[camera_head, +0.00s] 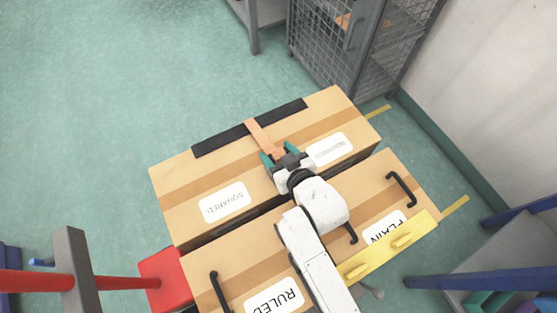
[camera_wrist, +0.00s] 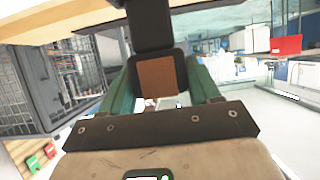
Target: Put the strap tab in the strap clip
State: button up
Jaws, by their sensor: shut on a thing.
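A brown strap (camera_head: 259,136) crosses the long black bar (camera_head: 225,140) on top of the far cardboard box, and its near end runs in between the teal fingers of my gripper (camera_head: 278,154). In the wrist view, a brown square piece with a dark frame (camera_wrist: 157,76) sits between the teal fingers of my gripper (camera_wrist: 161,88); it looks like the strap tab. My gripper is shut on it, over the far box. A black part (camera_wrist: 150,28) reaches up from the framed piece. I cannot make out the strap clip for sure.
The far box (camera_head: 175,190) and the near box (camera_head: 205,262) stand side by side, with black handles (camera_head: 402,188) and a yellow bar (camera_head: 360,267) on the near one. A wire cage (camera_head: 325,55) stands behind.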

jog(key=shift+w+f+b, duration=0.25)
jog(key=shift+f+b, duration=0.15)
jog(key=shift+f, duration=0.05)
notch_tip(320, 180, down, 3)
jog(key=b, duration=0.3)
jog(key=shift+r, duration=0.1)
jog(key=o, duration=1.1)
